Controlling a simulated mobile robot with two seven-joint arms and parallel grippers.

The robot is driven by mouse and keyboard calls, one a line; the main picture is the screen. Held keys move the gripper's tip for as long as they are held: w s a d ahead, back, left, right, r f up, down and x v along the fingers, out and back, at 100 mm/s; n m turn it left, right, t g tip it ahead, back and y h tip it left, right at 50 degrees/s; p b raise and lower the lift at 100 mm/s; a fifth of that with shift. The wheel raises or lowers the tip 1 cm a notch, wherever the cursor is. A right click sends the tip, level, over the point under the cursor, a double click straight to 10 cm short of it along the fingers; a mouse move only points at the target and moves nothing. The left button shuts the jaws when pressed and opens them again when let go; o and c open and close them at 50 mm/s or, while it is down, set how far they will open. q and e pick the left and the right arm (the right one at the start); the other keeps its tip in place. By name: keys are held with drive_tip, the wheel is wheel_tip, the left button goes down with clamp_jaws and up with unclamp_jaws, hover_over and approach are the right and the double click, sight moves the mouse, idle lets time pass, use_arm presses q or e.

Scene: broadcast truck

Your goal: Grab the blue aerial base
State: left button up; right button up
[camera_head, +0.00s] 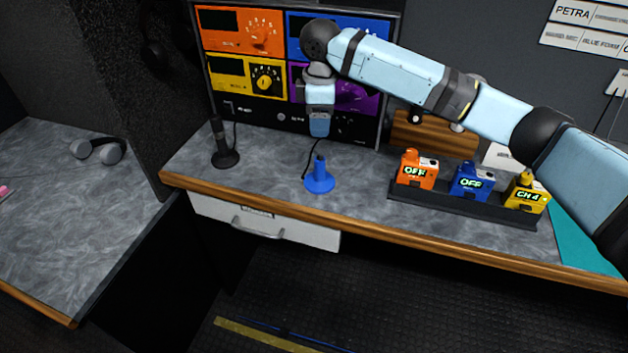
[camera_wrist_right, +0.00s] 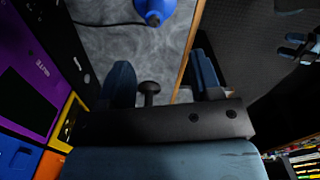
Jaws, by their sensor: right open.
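The blue aerial base (camera_head: 319,181) stands upright on the grey desk, near its front edge, with a round foot, a short stem and a dark cable behind it. Part of it shows at the top edge of the right wrist view (camera_wrist_right: 155,10). My right gripper (camera_head: 320,128) hangs above and slightly behind it, apart from it, pointing down. In the right wrist view its two fingers (camera_wrist_right: 163,82) are spread, and the base is not between them. A small dark knob shape shows between the fingers; I cannot tell what it is.
A black base (camera_head: 225,152) stands to the left on the desk (camera_head: 270,160). A rack of coloured panels (camera_head: 242,32) rises behind. To the right, a dark tray (camera_head: 465,205) holds orange, blue and yellow packs. A white drawer (camera_head: 262,222) is under the desk.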

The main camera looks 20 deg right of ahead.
sight(320, 154)
wheel_tip(320, 154, down, 8)
drive_tip(key=f, duration=0.5)
drive_tip(key=shift+w+d+f+b, duration=0.1)
drive_tip(key=shift+w+d+b, duration=0.05)
drive_tip(key=shift+w+b, duration=0.25)
clamp_jaws()
